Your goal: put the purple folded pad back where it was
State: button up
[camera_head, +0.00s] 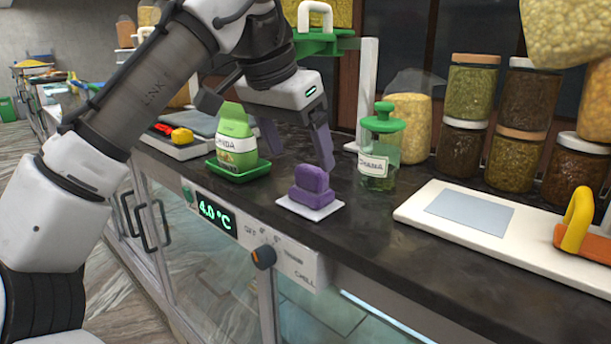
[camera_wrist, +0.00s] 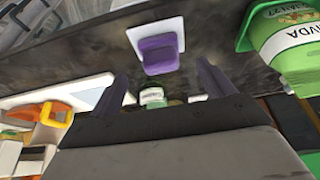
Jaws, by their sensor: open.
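The purple folded pad (camera_head: 311,184) sits on a small white square mat (camera_head: 310,208) near the front edge of the dark counter. In the wrist view the pad (camera_wrist: 158,54) lies on the white mat (camera_wrist: 177,24), beyond my fingertips. My gripper (camera_head: 298,150) is open and empty. Its fingers point down just behind and above the pad. In the wrist view the two fingers (camera_wrist: 160,85) stand apart with the pad ahead between them. No contact with the pad shows.
A green-white packet (camera_head: 236,140) stands in a green tray (camera_head: 238,172) left of the pad. A green-lidded glass jar (camera_head: 379,150) stands to the right behind. A white board (camera_head: 420,212) lies farther right. Several filled jars line the back. The counter (camera_head: 375,225) right of the mat is clear.

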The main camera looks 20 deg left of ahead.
jog(key=v, duration=0.5)
